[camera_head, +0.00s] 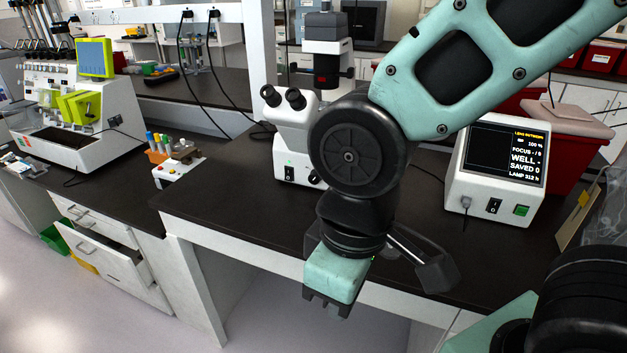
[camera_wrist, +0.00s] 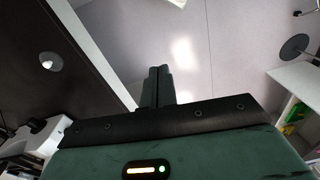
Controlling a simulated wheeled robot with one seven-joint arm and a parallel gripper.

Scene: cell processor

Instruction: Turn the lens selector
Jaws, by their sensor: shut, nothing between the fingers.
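A white microscope (camera_head: 292,117) with black eyepieces stands on the dark bench behind my arm. My arm covers its right side and most of its lower middle, and I cannot make out the lens selector. A white control box (camera_head: 468,186) with a lit screen (camera_head: 503,151) stands to its right. The screen reads "FOCUS - / 0", "WELL -" and "SAVED 0"; its yellow top line is hard to read. My gripper (camera_head: 338,311) hangs at the bench's front edge, apart from the microscope. In the wrist view its fingers (camera_wrist: 160,72) are together and empty, with floor beyond them.
The dark bench top (camera_head: 225,185) is clear left of my arm. A red bin (camera_head: 565,150) is at right.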

